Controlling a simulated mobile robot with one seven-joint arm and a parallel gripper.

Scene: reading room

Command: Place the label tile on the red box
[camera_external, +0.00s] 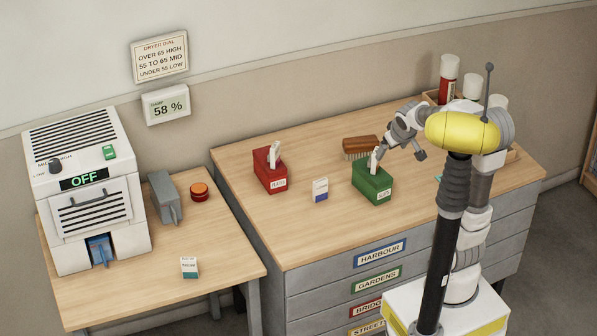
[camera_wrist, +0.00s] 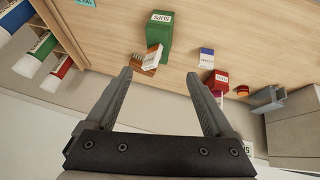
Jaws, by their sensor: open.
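The red box (camera_external: 264,178) stands on the wide wooden desk, with a white upright piece on its top; it also shows in the wrist view (camera_wrist: 217,80). The green box (camera_external: 371,188) stands to its right, and in the wrist view (camera_wrist: 160,32) its label seems to read SLIPS. A white tile with an orange-brown end (camera_wrist: 152,58) shows at the green box; a white piece (camera_external: 375,158) stands on that box. A white-and-blue tile (camera_external: 320,191) stands between the boxes. I cannot tell which is the label tile. My gripper (camera_wrist: 158,76) is open and empty, above and beside the green box.
A brown brush (camera_external: 360,147) lies behind the green box. Red, white and green capped tubes (camera_wrist: 42,45) stand at the desk's right end. The left table holds a dryer (camera_external: 90,190) reading OFF, a grey device (camera_external: 165,197), a red button (camera_external: 199,192) and a white-and-teal tile (camera_external: 189,267).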

